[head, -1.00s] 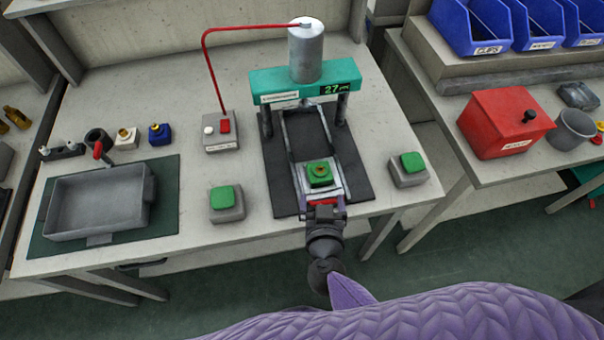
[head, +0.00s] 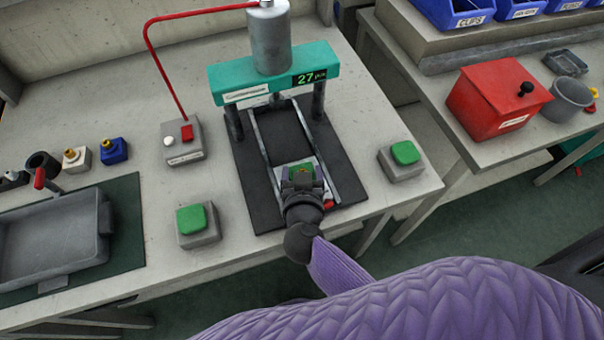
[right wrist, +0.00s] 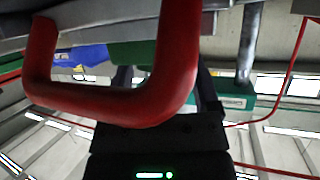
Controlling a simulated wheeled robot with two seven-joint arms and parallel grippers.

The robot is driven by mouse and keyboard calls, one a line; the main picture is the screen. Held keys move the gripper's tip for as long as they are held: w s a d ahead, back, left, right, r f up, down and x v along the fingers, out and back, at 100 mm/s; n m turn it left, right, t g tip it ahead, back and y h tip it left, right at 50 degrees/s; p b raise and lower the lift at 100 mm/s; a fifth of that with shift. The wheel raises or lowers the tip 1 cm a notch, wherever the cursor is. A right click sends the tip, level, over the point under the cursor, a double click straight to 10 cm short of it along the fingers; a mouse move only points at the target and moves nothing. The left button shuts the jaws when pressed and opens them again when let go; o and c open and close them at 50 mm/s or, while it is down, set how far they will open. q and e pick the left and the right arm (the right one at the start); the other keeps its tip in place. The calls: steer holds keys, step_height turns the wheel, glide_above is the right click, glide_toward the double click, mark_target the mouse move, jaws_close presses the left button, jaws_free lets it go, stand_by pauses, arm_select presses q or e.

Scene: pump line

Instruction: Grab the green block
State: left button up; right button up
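The green block (head: 308,167) sits on the light plate of the press slide, in front of the teal press (head: 275,75). My right gripper (head: 301,176) is over the near side of the plate and hides part of the block. In the right wrist view my right gripper's dark body (right wrist: 160,140) shows at the bottom, with dark fingers that look apart. A red handle (right wrist: 110,103) fills the foreground there, and its end (head: 329,204) shows beside the gripper in the head view. Whether the fingers touch the block is hidden. My left gripper is out of view.
Green-topped button boxes stand left (head: 198,224) and right (head: 402,160) of the press. A control box (head: 182,140) with a red switch is behind the left one. A grey tray (head: 55,240) lies at the left. A red box (head: 497,100) stands on the right table.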

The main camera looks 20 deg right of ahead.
jaws_close()
